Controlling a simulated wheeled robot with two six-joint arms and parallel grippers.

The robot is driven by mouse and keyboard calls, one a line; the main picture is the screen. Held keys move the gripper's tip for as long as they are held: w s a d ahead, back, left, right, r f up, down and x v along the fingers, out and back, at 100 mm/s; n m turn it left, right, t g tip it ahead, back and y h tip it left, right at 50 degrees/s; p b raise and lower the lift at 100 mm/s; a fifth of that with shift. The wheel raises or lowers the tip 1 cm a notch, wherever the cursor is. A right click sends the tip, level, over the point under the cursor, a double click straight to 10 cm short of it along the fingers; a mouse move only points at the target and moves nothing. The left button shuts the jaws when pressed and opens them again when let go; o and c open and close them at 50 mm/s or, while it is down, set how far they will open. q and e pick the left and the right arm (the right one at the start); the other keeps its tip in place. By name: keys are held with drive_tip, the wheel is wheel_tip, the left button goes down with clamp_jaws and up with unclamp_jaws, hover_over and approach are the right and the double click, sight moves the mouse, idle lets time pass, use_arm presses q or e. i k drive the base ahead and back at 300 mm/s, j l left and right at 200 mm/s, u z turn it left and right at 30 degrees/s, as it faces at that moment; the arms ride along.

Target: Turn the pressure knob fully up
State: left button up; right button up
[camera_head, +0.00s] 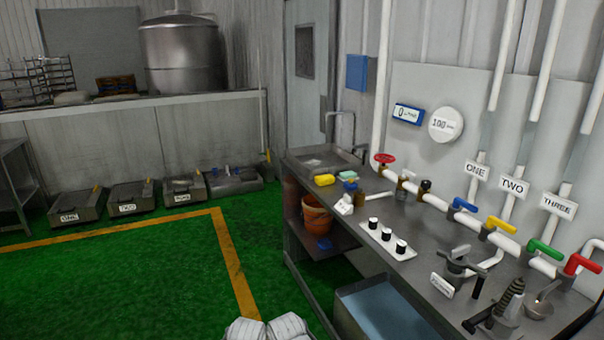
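A grey metal knob (459,253) sits on the steel bench (410,285) at the right, in front of the white pipe. A small white label (441,285) stands beside it; its text is too small to read surely, so I cannot confirm that this is the pressure knob. On the wall above, a blue-framed digital display (407,114) seems to read 0, and a round white dial (445,125) reads 100 with smaller text. Neither of my grippers can be made out; only white parts, probably mine, show at the bottom edge.
Blue (464,204), yellow (500,225), green (544,249) and red (583,264) valve handles line the pipe. A red wheel (385,159) is further back. A plate with black-and-white knobs (387,238) and a spring-like metal fitting (511,298) share the bench. Green floor (120,285) at left is clear.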

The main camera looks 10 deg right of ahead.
sight(425, 184)
drive_tip(key=i+j+z, duration=0.1)
drive_tip(key=i+z, duration=0.25)
drive_tip(key=z, duration=0.15)
drive_tip(key=i+j+z, duration=0.2)
drive_tip(key=z, duration=0.25)
drive_tip(key=i+j+z, duration=0.35)
drive_tip(key=z, duration=0.15)
drive_tip(key=i+j+z, duration=0.25)
drive_tip(key=j+z, duration=0.2)
drive_tip(key=i+j+z, duration=0.15)
drive_tip(key=j+z, duration=0.35)
drive_tip(key=l, duration=0.05)
